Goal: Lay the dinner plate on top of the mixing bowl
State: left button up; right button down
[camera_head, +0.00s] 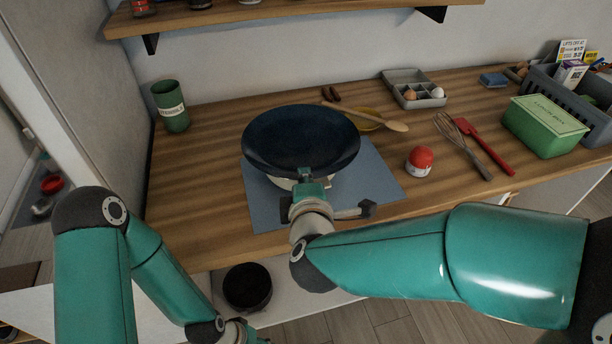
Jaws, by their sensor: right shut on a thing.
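The dinner plate (300,137) is dark blue and round, and it is held over the blue mat (375,185) near the counter's front edge. My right gripper (304,178) is shut on the plate's near rim. A pale curved part (284,184) shows just under the near side of the plate. It may be the mixing bowl, but the plate and gripper hide most of it. I cannot tell whether plate and bowl touch. My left gripper (248,335) is low at the bottom edge, mostly cut off, away from the plate.
A green canister (170,105) is left. The counter's left part (195,190) is clear.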

jog(key=c, duration=1.8)
grip_release()
jog(key=o, duration=0.5)
jog(key=shift+r, duration=0.1)
